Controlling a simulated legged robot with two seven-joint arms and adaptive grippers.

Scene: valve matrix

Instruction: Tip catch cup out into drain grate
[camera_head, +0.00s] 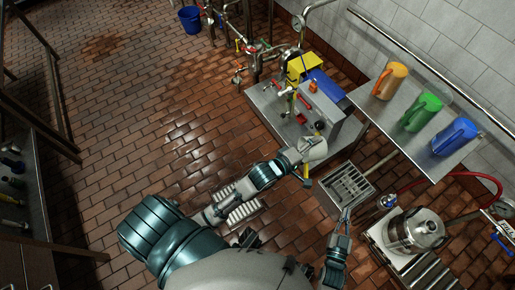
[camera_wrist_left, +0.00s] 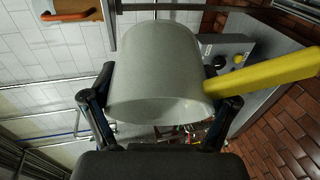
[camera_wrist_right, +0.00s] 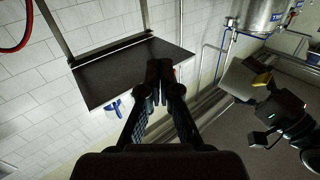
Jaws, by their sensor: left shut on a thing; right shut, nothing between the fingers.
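The catch cup (camera_head: 315,149), pale grey, is held in my left gripper (camera_head: 305,156), whose fingers clasp its sides. It fills the middle of the left wrist view (camera_wrist_left: 158,70), with a yellow bar (camera_wrist_left: 265,78), apparently its handle, at its right. I cannot tell how far it is tilted or what it contains. A slatted grey grate (camera_head: 349,187) in a square frame lies below and right of the cup in the head view, apart from it. My right gripper (camera_head: 345,214) is shut and empty near the grate's lower edge; its closed fingers show in the right wrist view (camera_wrist_right: 166,80).
A steel bench (camera_head: 273,108) with valves and a yellow box stands beyond the cup. A wall shelf (camera_head: 408,128) holds orange, green and blue jugs. A steel pot (camera_head: 415,230) stands at right. Brick floor at left is open.

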